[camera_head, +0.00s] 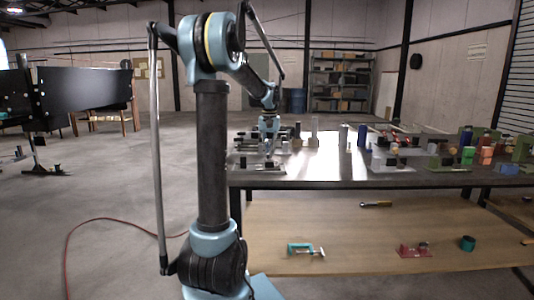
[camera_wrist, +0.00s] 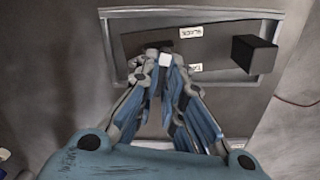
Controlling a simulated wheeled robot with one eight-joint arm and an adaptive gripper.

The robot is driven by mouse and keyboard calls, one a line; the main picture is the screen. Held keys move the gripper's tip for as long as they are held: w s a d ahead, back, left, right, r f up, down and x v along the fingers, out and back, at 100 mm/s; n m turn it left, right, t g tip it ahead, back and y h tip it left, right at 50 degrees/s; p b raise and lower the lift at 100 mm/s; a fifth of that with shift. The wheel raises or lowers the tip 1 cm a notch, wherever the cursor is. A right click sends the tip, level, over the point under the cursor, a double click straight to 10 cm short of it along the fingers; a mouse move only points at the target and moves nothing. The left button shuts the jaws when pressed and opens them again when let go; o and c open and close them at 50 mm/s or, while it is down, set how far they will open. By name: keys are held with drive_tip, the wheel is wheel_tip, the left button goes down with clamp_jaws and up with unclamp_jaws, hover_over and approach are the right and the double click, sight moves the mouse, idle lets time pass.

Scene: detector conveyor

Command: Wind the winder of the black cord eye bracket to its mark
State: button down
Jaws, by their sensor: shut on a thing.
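A small pale square face (camera_wrist: 166,59) shows between the fingertips; the rest of the winder is mostly hidden by the fingers. A black block (camera_wrist: 254,54) stands at the plate's right end. In the head view my gripper (camera_head: 269,155) points down over the bench's left end, at a pale-based fixture (camera_head: 257,170).
The bench (camera_head: 330,182) carries several other fixtures and coloured blocks (camera_head: 485,155) to the right. A lower wooden shelf (camera_head: 350,215) holds a teal clamp (camera_head: 305,249) and a red fixture (camera_head: 413,250). A red hose (camera_head: 90,221) lies on the open floor at left.

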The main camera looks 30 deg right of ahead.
drive_tip(key=c, duration=1.7)
unclamp_jaws()
wheel_tip(320, 180, up, 12)
drive_tip(key=shift+w+a, duration=0.1)
